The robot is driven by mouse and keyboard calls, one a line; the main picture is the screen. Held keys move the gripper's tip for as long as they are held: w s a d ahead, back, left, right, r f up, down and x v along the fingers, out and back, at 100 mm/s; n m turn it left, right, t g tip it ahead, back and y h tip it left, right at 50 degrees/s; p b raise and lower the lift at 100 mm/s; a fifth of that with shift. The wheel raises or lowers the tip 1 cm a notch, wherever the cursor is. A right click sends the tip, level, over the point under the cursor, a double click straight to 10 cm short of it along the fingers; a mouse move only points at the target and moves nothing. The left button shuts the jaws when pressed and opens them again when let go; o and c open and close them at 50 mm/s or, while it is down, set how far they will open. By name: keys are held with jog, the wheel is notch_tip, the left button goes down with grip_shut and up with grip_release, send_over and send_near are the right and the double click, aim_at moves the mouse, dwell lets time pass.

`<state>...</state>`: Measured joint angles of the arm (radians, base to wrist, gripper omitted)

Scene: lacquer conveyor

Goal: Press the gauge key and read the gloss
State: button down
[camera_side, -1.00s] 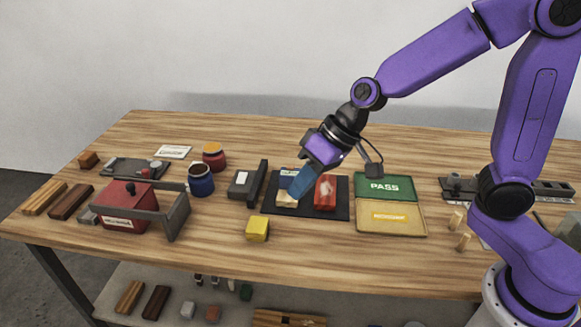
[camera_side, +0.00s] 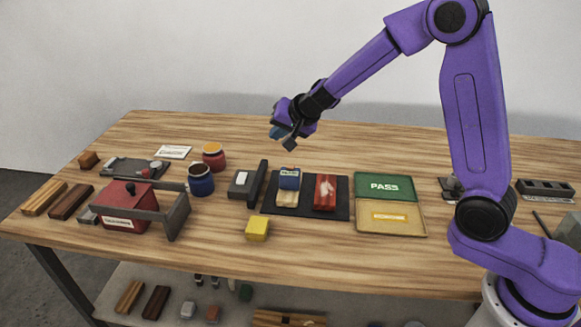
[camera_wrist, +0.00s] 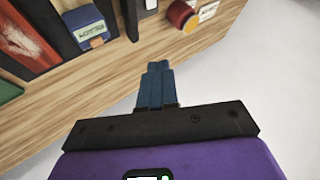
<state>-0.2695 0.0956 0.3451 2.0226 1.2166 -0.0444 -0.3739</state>
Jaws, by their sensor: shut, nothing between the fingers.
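The blue gauge (camera_side: 289,178) sits over the back part of a pale block (camera_side: 287,199) on the black mat (camera_side: 340,213). It also shows at the upper left of the wrist view (camera_wrist: 85,22), with a pale label or display and an orange part at its edge. The marks on it are too small to read surely. A glossy red block (camera_side: 325,192) lies beside it on the mat. My gripper (camera_side: 280,133) is in the air above and behind the gauge, clear of it. In the wrist view its blue fingers (camera_wrist: 157,75) are together and empty.
A green-and-tan tray (camera_side: 420,219) marked PASS lies right of the mat. Left of it are a dark grey fixture (camera_side: 243,187), a blue pot (camera_side: 200,181), a red pot (camera_side: 213,158) and a red box in a grey frame (camera_side: 125,209). A yellow cube (camera_side: 257,228) stands in front.

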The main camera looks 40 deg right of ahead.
aim_at(293, 168)
jog(key=w+d+f+m+h, duration=0.1)
jog(key=d+m+h, duration=0.1)
jog(key=d, duration=0.3)
jog(key=shift+w+d+f+m, duration=0.2)
jog(key=shift+w+d+m, duration=0.1)
jog(key=shift+d+m, duration=0.15)
jog(key=shift+a+f, duration=0.1)
jog(key=shift+f, duration=4.3)
jog(key=shift+f, duration=0.4)
jog(key=shift+f, duration=0.4)
jog(key=shift+r, duration=0.8)
jog(key=shift+r, duration=0.1)
